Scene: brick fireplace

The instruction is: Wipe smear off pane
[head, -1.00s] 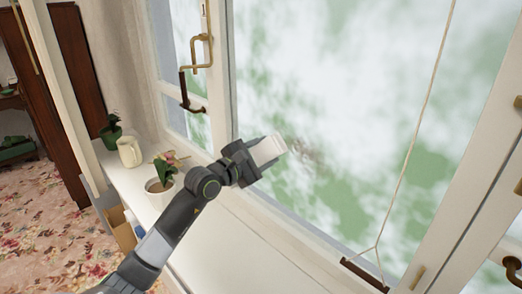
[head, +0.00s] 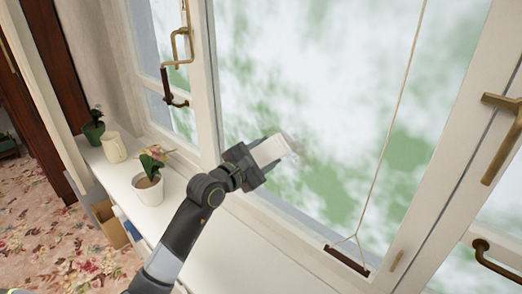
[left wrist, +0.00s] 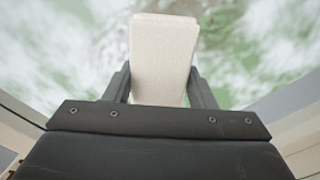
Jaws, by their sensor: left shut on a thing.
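My left gripper (head: 258,161) is shut on a white block-shaped wiping pad (head: 270,150), which also shows between the two fingers in the left wrist view (left wrist: 163,60). The pad is held up against or close to the window pane (head: 310,70); I cannot tell whether it touches. A faint brownish smear (head: 297,143) shows on the glass just right of the pad, partly hidden by it. In the left wrist view a greyish smear (left wrist: 222,18) shows beside the pad's top right. My right gripper is not in view.
On the white sill (head: 120,180) at left stand a potted plant (head: 149,186), a cream mug (head: 114,147) and a dark green pot (head: 94,132). A cord (head: 388,140) hangs before the pane at right. Brass handles (head: 500,135) stick out from the frames.

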